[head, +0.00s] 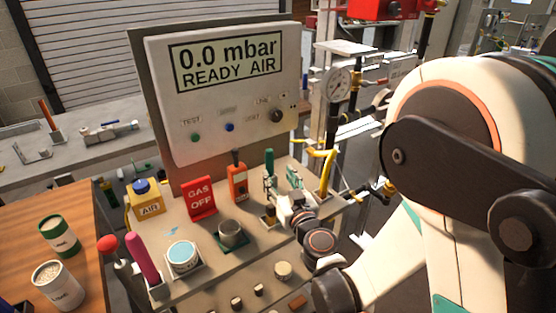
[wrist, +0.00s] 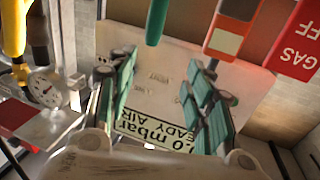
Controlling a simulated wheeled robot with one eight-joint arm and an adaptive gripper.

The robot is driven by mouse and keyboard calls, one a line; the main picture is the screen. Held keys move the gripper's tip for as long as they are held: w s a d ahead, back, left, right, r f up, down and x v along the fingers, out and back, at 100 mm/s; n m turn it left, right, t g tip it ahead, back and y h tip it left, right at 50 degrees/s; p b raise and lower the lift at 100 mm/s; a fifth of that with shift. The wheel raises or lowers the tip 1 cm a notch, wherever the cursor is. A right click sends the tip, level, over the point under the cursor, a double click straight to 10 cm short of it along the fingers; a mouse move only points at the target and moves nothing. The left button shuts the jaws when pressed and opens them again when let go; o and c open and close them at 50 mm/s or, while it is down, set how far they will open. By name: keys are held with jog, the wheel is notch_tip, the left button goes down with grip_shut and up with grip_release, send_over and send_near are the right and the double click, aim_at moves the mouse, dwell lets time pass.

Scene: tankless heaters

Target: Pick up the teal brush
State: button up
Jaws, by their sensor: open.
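The teal brush (head: 269,158) stands upright on the beige bench panel, its lower part hidden behind my gripper in the head view. In the wrist view the brush (wrist: 157,20) shows as a teal handle at the top edge, cut off by the frame. My gripper (head: 282,181) has teal fingers and is in front of the brush in the head view. In the wrist view its fingers (wrist: 162,90) are spread apart with nothing held between them. The brush lies above the gap between them in that picture. I cannot tell the exact distance.
An orange device (head: 237,180) stands just left of the brush, with the red GAS OFF sign (head: 199,198) farther left. A display panel (head: 222,85) rises behind. A yellow pipe (head: 327,165) is on the right. A teal-topped can (head: 182,256) and a dark cup (head: 231,233) stand in front.

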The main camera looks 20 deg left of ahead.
aim_at(271, 153)
jog(key=p+x, duration=0.1)
jog(key=x, duration=0.1)
jog(key=p+x, duration=0.1)
jog(key=x, duration=0.2)
jog(key=p+x, duration=0.1)
jog(key=x, duration=0.2)
jog(key=shift+w+d+f, duration=0.1)
jog(key=shift+w+d, duration=0.25)
jog(key=shift+d, duration=0.05)
jog(key=shift+b+x, duration=1.15)
jog(key=shift+x, duration=1.9)
jog(key=shift+w+d+r, duration=0.1)
jog(key=shift+d+r, duration=0.1)
jog(key=shift+r, duration=0.05)
jog(key=shift+c, duration=0.6)
grip_shut()
